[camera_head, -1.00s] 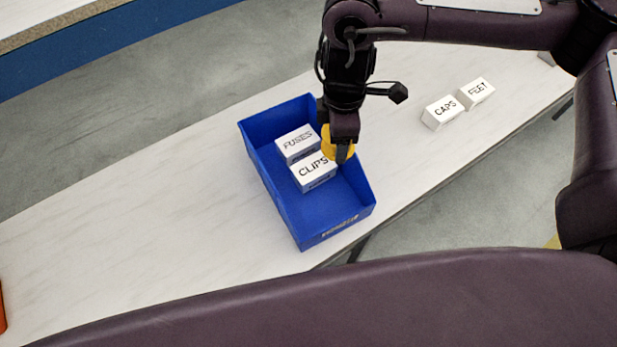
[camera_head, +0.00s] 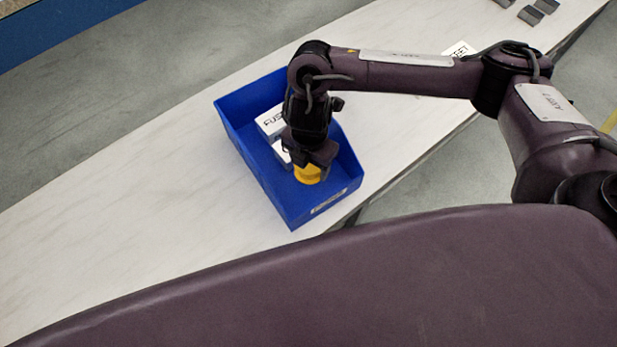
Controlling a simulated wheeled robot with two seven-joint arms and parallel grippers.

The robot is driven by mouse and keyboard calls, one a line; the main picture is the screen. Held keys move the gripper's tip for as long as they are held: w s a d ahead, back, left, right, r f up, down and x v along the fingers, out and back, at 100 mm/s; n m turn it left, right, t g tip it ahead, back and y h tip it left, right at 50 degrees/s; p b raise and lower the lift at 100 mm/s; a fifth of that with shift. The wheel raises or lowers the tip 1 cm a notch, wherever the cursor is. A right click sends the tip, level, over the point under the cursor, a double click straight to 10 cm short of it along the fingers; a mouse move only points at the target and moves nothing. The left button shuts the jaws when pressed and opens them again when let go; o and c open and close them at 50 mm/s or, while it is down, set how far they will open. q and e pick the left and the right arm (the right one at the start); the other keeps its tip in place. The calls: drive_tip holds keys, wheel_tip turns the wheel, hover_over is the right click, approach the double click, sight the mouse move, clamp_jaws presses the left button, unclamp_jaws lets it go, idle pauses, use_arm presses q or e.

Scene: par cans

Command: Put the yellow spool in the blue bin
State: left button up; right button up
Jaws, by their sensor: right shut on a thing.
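The blue bin (camera_head: 288,204) stands on the long pale table. My right gripper (camera_head: 313,168) is over the front right part of the bin, pointing down, shut on the yellow spool (camera_head: 307,175). The spool shows within the bin's outline, partly hidden by the gripper; I cannot tell whether it touches the bin floor. My left gripper is not in view.
In the bin, a white box marked FUSES (camera_head: 269,121) and another white box (camera_head: 281,152), mostly covered by my gripper, lie toward the back left. A white FEET box (camera_head: 459,49) and several grey blocks (camera_head: 530,14) are farther right. The table (camera_head: 130,200) left of the bin is clear.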

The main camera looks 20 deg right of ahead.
sight(309, 178)
wheel_tip(309, 178, down, 4)
drive_tip(key=shift+r+b, duration=0.1)
drive_tip(key=shift+b, duration=0.4)
drive_tip(key=shift+f+b, duration=0.9)
drive_tip(key=shift+f, duration=1)
drive_tip(key=shift+f, duration=0.1)
drive_tip(key=o, duration=0.8)
wheel_tip(309, 178, up, 11)
drive_tip(key=p, duration=0.4)
drive_tip(key=shift+r+p, duration=0.3)
drive_tip(key=shift+r, duration=0.3)
